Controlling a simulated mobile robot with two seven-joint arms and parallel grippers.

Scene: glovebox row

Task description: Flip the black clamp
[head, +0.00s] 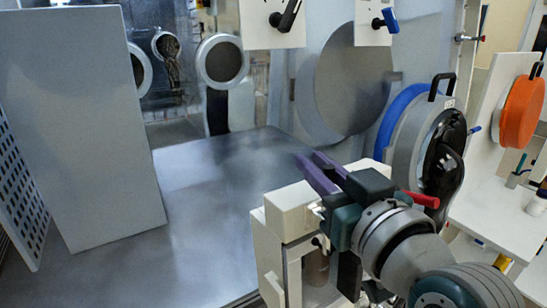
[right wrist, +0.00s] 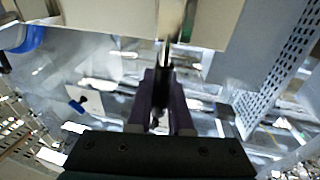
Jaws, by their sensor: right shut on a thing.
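My right gripper (head: 318,170), with purple fingers, is over the near white block (head: 293,208). In the right wrist view its fingers (right wrist: 164,98) are shut on a thin dark piece (right wrist: 163,84) that looks like a black clamp handle. Most of that clamp is hidden by the fingers and arm. Another clamp with a black handle (head: 289,14) is on a white plate at the top, tilted and apart from my gripper. My left gripper is in neither view.
A blue-handled clamp (head: 386,21) is on the plate to the right. A round grey door with a blue ring (head: 400,115) and a red handle (head: 421,199) stand right of my gripper. A tall grey panel (head: 75,120) stands left. The grey floor (head: 215,210) between is clear.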

